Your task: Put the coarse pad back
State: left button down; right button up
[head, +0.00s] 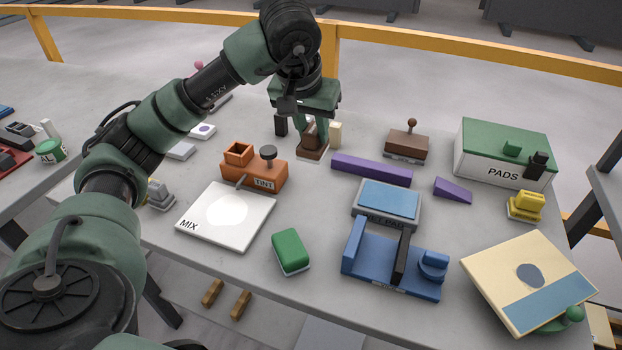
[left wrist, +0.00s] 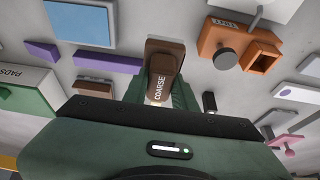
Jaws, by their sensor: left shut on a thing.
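The coarse pad (head: 312,153) is a brown block with a pale underside, near the far middle of the slab. In the left wrist view its brown handle (left wrist: 161,84) reads COARSE. My left gripper (head: 311,133) reaches down from above and is shut on the handle. I cannot tell whether the pad touches the slab or hangs just above it. A box marked PADS (head: 503,171), with a green lid, stands at the back right; its lid is closed and its inside is hidden. My right gripper is not in view.
A brown block with a ball knob (head: 407,145) and a purple bar (head: 371,169) lie right of the pad. An orange TINT holder (head: 254,172), white MIX board (head: 198,235), green block (head: 290,251), blue fixture (head: 381,262) and yellow piece (head: 525,206) occupy the slab.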

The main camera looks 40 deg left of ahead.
aim_at(306, 157)
pick_arm(q)
notch_tip(306, 157, down, 12)
jog(key=shift+a, duration=0.1)
dwell(0.4)
jog(key=shift+f, duration=0.1)
jog(key=c, duration=1.1)
grip_release()
jog(key=shift+r, duration=0.3)
jog(key=v, duration=1.1)
jog(key=shift+s+r, duration=0.25)
jog(key=shift+r, duration=0.05)
